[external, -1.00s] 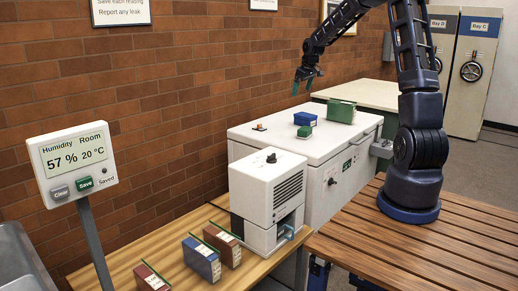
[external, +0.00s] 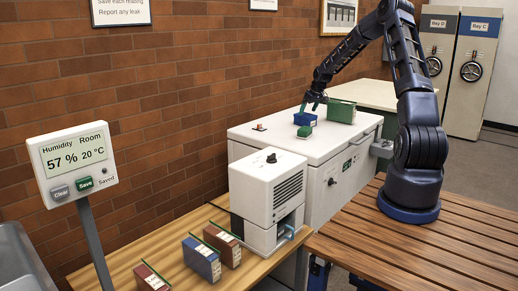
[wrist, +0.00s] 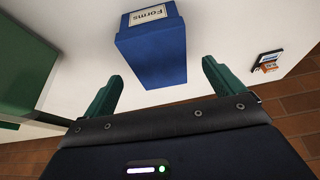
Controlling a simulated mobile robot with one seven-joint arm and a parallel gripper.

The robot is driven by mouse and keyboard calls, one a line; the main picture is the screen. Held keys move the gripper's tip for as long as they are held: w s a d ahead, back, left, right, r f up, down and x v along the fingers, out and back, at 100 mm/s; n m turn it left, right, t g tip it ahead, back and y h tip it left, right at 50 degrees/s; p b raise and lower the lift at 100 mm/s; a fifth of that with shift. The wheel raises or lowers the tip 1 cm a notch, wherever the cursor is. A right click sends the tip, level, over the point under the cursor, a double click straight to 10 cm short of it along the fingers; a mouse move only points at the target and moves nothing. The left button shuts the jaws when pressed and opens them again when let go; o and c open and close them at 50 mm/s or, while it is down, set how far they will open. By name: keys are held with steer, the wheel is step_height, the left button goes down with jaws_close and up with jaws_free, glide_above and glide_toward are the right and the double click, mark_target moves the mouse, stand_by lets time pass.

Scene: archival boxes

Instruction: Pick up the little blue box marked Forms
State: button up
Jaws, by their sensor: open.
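The little blue box (wrist: 153,52) lies on the white chest lid, with its label reading Forms at the top of the wrist view. In the wrist view the blue box shows beyond and between the fingertips. In the external view my gripper (external: 313,104) is close above the blue box; I cannot tell whether it touches.
The white chest lid (external: 265,137) is mostly clear. A small dark item (wrist: 268,60) lies near the brick wall.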

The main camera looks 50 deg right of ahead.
mark_target(306, 115)
steer(key=shift+x, duration=3.35)
steer(key=shift+d, duration=0.1)
steer(key=shift+f, duration=0.25)
steer(key=c, duration=1.1)
steer(key=shift+r, duration=0.15)
steer(key=shift+c, duration=0.2)
